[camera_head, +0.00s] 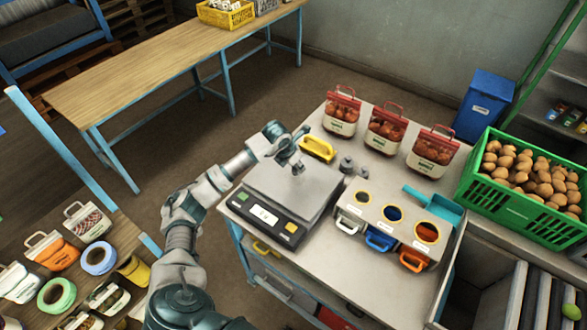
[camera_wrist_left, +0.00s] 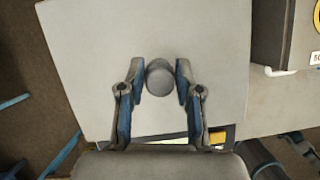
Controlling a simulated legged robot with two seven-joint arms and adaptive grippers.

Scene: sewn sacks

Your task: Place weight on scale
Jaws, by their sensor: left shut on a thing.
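The scale (camera_head: 264,215) stands on the metal table, with a flat grey square plate and a front panel with a small display. My left gripper (camera_head: 294,161) is over the plate, shut on a small grey cylindrical weight (camera_head: 298,170). In the left wrist view the weight (camera_wrist_left: 160,78) sits between the two fingertips, with the scale's plate (camera_wrist_left: 85,70) beneath it. The weight is low over the plate; I cannot tell whether it touches. Other grey weights (camera_head: 347,164) stand right of the scale. My right gripper is not in view.
A yellow-handled item (camera_head: 318,148) lies behind the scale. Right of it are a box with three round holes (camera_head: 390,217), a teal scoop (camera_head: 435,203), three filled red-topped bags (camera_head: 386,130) and a green crate of potatoes (camera_head: 520,203).

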